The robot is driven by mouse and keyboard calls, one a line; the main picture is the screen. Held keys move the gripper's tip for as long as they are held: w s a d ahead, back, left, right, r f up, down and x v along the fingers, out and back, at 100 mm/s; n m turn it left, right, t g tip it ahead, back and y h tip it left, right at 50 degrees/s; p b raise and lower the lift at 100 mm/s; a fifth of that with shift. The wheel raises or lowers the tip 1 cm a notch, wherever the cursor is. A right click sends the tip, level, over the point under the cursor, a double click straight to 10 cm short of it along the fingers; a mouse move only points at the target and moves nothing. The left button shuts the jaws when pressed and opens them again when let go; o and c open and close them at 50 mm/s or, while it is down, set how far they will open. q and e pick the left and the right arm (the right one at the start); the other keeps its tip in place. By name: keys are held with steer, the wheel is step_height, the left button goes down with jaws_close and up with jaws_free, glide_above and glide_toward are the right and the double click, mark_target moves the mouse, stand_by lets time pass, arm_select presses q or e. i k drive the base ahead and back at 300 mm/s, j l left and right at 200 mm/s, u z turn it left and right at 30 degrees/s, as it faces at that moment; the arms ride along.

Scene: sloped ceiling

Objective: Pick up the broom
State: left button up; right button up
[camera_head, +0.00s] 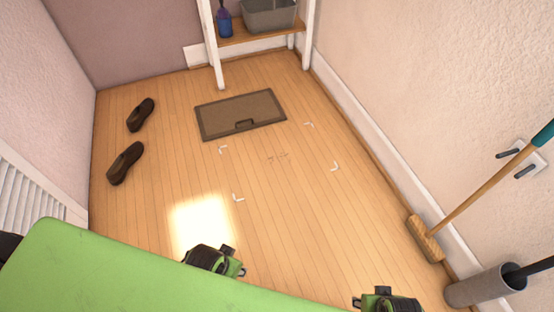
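The broom (484,192) leans against the right wall. Its bristle head (425,239) rests on the floor near the baseboard. Its wooden handle slants up to the right and ends in a teal part at the frame's right edge, where the top is cut off. The handle passes in front of a white wall bracket with dark pegs. My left gripper (240,262) is at the bottom centre, well left of the broom. My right gripper (369,299) is at the bottom edge, left of and nearer than the broom head. Neither touches the broom. Their finger openings are not clear.
A grey cylinder (478,289) with a dark handle stands beside the broom head. A brown mat (241,114) and two dark shoes (126,162) lie on the floor. A shelf (245,35) stands at the back. The middle floor is clear. A green surface fills the lower left.

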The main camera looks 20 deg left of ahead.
mark_target(424, 238)
steer(key=z, duration=1.25)
